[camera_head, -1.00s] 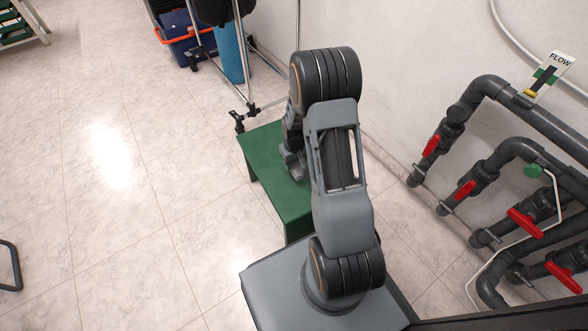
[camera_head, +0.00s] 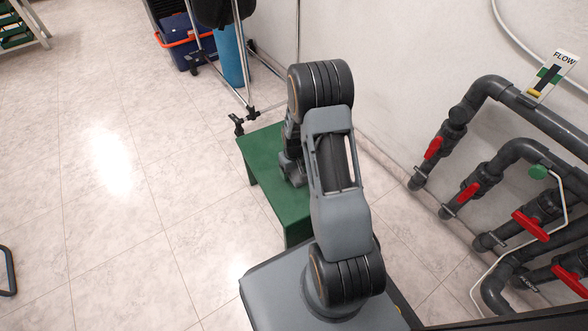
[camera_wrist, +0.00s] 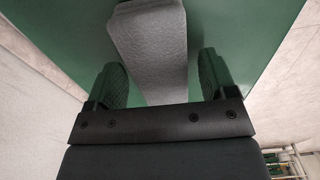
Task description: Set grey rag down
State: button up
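The grey rag (camera_wrist: 150,45) shows in the wrist view as a flat, folded strip, wider at the far end. It appears to lie on the green table (camera_wrist: 235,35), and its near end runs between my fingers. My gripper (camera_wrist: 161,80) is open, with green surface visible between each finger and the rag. In the head view the green table (camera_head: 262,155) stands by the wall, with my gripper (camera_head: 292,172) low over its top. My arm hides the rag there.
Dark pipes (camera_head: 510,92) with red valve handles run along the wall at right. A metal stand (camera_head: 246,80), a blue cylinder (camera_head: 231,55) and a blue crate (camera_head: 186,52) are behind the table. The tiled floor at left is mostly clear.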

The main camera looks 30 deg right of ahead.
jog(key=s+a+r+t+p, duration=0.1)
jog(key=s+a+r+p, duration=0.15)
jog(key=r, duration=0.95)
jog(key=s+a+r+p, duration=0.2)
jog(key=s+a+r, duration=0.1)
jog(key=r, duration=0.9)
jog(key=s+a+r+t, duration=0.1)
jog(key=s+a+r, duration=0.4)
jog(key=s, duration=0.5)
notch_tip(320, 180, up, 2)
jog(key=shift+s+r, duration=0.1)
jog(key=shift+s, duration=0.1)
jog(key=shift+a+t, duration=0.1)
jog(key=shift+t, duration=0.2)
jog(key=w+p+v, duration=0.2)
jog(key=p+v, duration=0.8)
jog(key=v, duration=0.1)
jog(key=w+r+p+v, duration=0.1)
jog(key=w+p+v, duration=0.2)
jog(key=p+v, duration=0.8)
jog(key=w+r+p+v, duration=0.1)
jog(key=w+p+v, duration=0.2)
jog(key=p+v, duration=0.8)
jog(key=shift+s+a+t, duration=0.2)
jog(key=shift+t, duration=0.2)
jog(key=shift+f, duration=0.1)
